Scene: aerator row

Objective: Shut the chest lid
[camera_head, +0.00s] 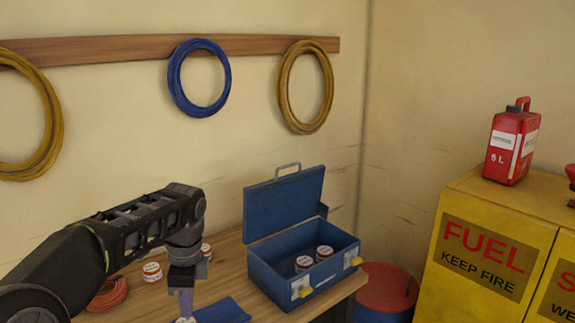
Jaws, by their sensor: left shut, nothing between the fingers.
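A blue metal chest (274,286) stands on the wooden bench with its front latches facing me. Its lid (284,206) is open, standing nearly upright at the back with a grey handle on its top edge. Two white and red cans (324,253) sit inside the chest. My left gripper (186,318) hangs pointing down at the bottom of the view, to the left of the chest and apart from it. It is shut and holds nothing; its tips are near the lower frame edge. My right gripper is not in view.
The bench (226,252) also carries small cans (152,272), a red coil (108,296) and a flat blue item (222,311) near my gripper. A red-topped drum (388,288) and yellow fuel cabinet (470,262) with a red can (511,145) are right. Hoses hang on the wall.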

